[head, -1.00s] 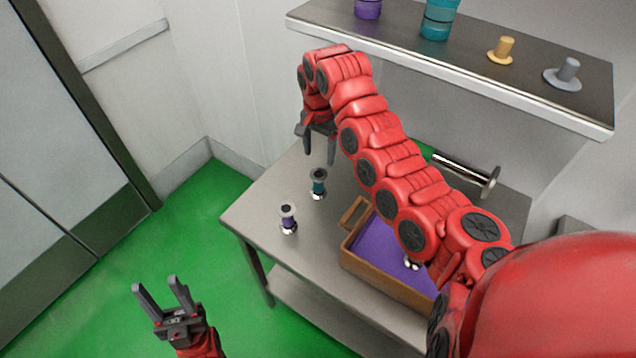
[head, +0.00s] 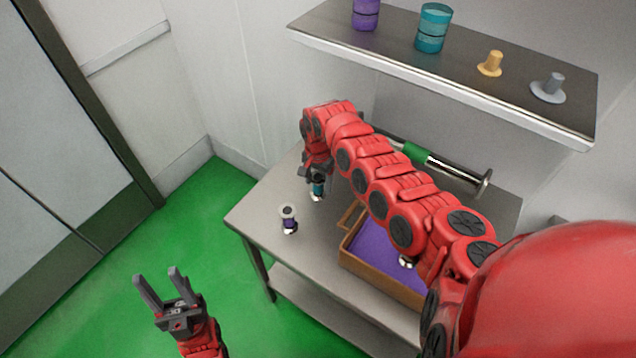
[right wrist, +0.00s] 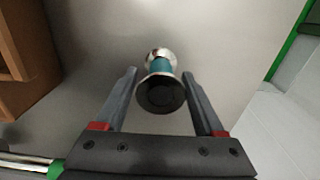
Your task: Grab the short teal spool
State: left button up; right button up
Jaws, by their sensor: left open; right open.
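The short teal spool (head: 318,186) stands on the metal table near its far left part, partly hidden by my right gripper in the head view. In the right wrist view the teal spool (right wrist: 161,67) shows its dark end, teal middle and shiny base. My right gripper (right wrist: 164,85) is open, with one finger on each side of the spool and gaps between. In the head view my right gripper (head: 316,176) is at the spool's top. My left gripper (head: 160,280) is open and empty, over the green floor left of the table.
A purple spool (head: 289,219) stands near the table's left edge. A brown tray (head: 384,277) with a purple lining lies right of it, under my right arm. A shelf (head: 450,62) above holds purple and teal containers and two small pegged pieces. A bar with a green sleeve (head: 415,153) is behind.

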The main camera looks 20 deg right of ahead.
grip_shut()
dwell(0.3)
jog(key=shift+w, duration=0.1)
